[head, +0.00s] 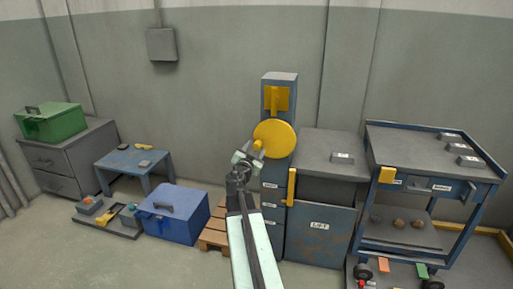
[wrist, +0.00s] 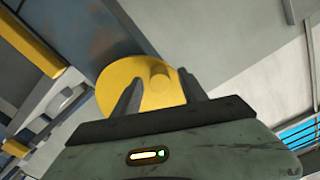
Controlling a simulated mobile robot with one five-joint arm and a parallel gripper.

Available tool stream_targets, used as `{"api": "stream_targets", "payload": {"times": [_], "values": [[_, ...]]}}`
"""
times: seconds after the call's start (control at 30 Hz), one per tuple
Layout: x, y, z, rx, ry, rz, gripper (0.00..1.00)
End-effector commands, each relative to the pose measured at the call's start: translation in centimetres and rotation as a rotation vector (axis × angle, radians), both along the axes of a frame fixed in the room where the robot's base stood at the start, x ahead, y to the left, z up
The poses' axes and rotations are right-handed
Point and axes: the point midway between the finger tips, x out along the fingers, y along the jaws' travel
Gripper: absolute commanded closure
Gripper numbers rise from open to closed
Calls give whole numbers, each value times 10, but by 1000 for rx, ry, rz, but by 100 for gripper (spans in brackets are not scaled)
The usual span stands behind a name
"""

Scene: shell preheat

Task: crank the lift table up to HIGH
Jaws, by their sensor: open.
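The lift table has a grey top (head: 325,148) and a blue-grey front panel marked LIFT (head: 320,238). A blue-grey column (head: 280,82) stands at its left and carries a round yellow crank disc (head: 280,134) with a small knob on its face. The disc also shows in the wrist view (wrist: 150,95), with its knob (wrist: 160,76) near the gap between my fingers. My gripper (head: 252,152) is open in front of the disc's lower left. I cannot tell whether it touches the knob. Several small labels run down the column, beside a yellow upright piece (head: 291,187); they are too small to read surely.
A blue cart (head: 380,150) stands close at the right, with grey blocks on top. A wooden pallet (head: 213,236) and a blue box (head: 172,212) are at the left, near a low blue table (head: 130,160). Bare floor shows at the front left.

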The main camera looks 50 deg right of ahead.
Motion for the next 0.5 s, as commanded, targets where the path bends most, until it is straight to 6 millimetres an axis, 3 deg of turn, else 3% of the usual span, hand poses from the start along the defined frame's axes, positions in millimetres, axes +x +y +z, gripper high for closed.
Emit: {"api": "stream_targets", "payload": {"times": [0.27,0.5], "values": [[-23,51,0,0,0,3,50],[-24,56,0,0,0,1,50]]}}
